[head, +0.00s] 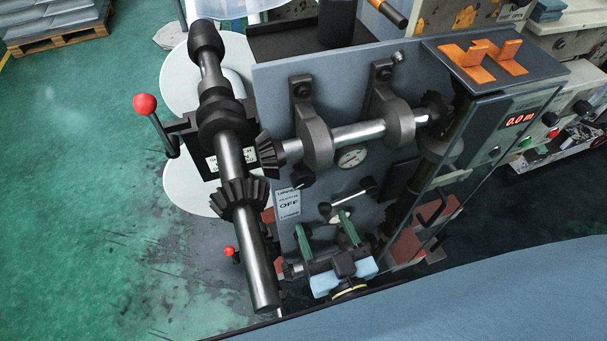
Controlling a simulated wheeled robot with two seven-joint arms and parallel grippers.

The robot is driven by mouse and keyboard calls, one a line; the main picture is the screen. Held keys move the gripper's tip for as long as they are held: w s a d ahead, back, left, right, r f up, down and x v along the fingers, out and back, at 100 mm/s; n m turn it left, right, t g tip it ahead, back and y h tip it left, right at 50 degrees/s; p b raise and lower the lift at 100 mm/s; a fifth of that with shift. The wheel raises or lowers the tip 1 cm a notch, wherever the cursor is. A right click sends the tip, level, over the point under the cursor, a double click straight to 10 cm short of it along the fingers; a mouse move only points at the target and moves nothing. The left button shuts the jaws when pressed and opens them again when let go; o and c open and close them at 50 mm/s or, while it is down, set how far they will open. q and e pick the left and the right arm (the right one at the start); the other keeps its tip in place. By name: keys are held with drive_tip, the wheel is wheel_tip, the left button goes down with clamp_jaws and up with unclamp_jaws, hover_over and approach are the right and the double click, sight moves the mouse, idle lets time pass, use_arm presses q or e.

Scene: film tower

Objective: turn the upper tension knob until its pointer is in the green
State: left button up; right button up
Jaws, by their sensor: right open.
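The front panel (275,105) of the machine is grey. A second round dial (342,217) is partly covered below that. I cannot make out a pointer or a green zone. My right gripper (324,226) comes from below, with two green fingers apart and nothing between them. Its fingertips are just below the bar knob in the picture; contact cannot be told. My left gripper is not in view.
A thick shaft (233,165) with bevel gears slants in front of the panel's left side. A red-ball lever (145,104) sticks out left. Orange brackets (484,57) and a red display (519,119) are at the upper right. Green floor (80,190) is clear at left.

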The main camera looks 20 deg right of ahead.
sight(305, 184)
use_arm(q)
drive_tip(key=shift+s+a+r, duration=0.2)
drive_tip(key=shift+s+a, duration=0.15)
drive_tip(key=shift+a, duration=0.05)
use_arm(e)
drive_tip(key=w, duration=1.2)
drive_tip(key=shift+w+a, duration=0.15)
drive_tip(key=shift+a, duration=0.1)
drive_tip(key=shift+f, duration=0.1)
drive_tip(key=c, duration=1)
use_arm(q)
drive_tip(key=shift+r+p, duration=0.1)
drive_tip(key=shift+p, duration=0.2)
